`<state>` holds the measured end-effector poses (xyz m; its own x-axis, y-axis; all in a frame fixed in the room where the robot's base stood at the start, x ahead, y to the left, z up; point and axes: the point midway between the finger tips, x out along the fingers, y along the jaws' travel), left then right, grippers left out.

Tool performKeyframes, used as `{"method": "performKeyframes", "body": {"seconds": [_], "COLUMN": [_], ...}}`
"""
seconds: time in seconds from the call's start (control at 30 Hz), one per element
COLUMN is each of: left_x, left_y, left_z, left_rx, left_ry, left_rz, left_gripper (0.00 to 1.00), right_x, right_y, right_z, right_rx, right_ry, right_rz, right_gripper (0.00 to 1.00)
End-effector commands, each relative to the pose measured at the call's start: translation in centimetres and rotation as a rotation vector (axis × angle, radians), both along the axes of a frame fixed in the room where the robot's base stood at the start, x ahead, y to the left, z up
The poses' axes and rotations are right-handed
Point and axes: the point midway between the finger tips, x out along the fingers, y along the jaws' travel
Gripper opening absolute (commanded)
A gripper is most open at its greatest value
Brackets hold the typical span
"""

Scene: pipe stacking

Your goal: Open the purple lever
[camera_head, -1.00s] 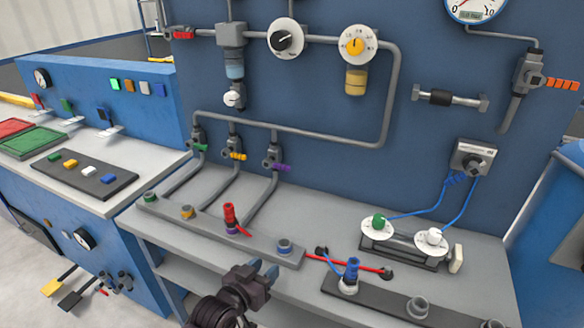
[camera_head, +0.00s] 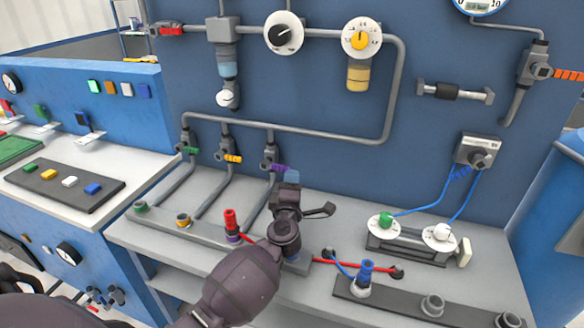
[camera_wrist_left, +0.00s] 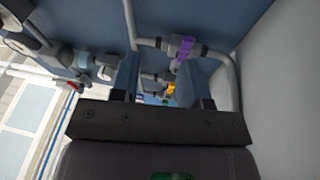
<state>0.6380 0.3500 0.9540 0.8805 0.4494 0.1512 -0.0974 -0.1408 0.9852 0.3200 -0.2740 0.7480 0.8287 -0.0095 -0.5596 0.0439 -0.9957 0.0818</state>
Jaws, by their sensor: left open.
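The purple lever (camera_head: 279,168) sits on the rightmost of three small valves on the wall pipe, just behind my left gripper (camera_head: 288,182) in the head view. It points right from its valve. In the left wrist view the purple lever (camera_wrist_left: 185,52) shows beyond the fingertips, toward the right finger and slightly above it. My left gripper (camera_wrist_left: 158,75) is open and empty, with a gap between it and the lever. The gripper and wrist hide part of the pipe below the purple valve in the head view. My right gripper is not in view.
The yellow lever (camera_head: 232,158) and green lever (camera_head: 189,150) are on the valves to the left. A red plug (camera_head: 231,219) stands on the bench beside my left wrist. A blue plug (camera_head: 366,273) and white dials (camera_head: 384,225) are to the right.

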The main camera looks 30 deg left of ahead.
Motion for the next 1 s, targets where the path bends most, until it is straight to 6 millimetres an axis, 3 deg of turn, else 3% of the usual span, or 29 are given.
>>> {"method": "performKeyframes", "body": {"seconds": [0.13, 0.37, 1.0], "left_x": [-0.6, -0.8, 6.6], "left_y": [1.6, 2.6, 7.9], "left_z": [-2.3, -3.0, -3.2], "left_rx": [-0.129, -0.151, -0.148], "left_ry": [0.058, 0.089, 0.09], "left_rz": [0.091, 0.154, 0.15], "left_gripper": [0.41, 0.41, 0.41], "right_x": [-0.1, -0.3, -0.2], "right_y": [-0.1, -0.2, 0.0], "right_z": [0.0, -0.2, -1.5], "right_rx": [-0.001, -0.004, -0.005], "right_ry": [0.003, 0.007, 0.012], "right_rz": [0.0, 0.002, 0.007], "right_gripper": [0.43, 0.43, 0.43]}}
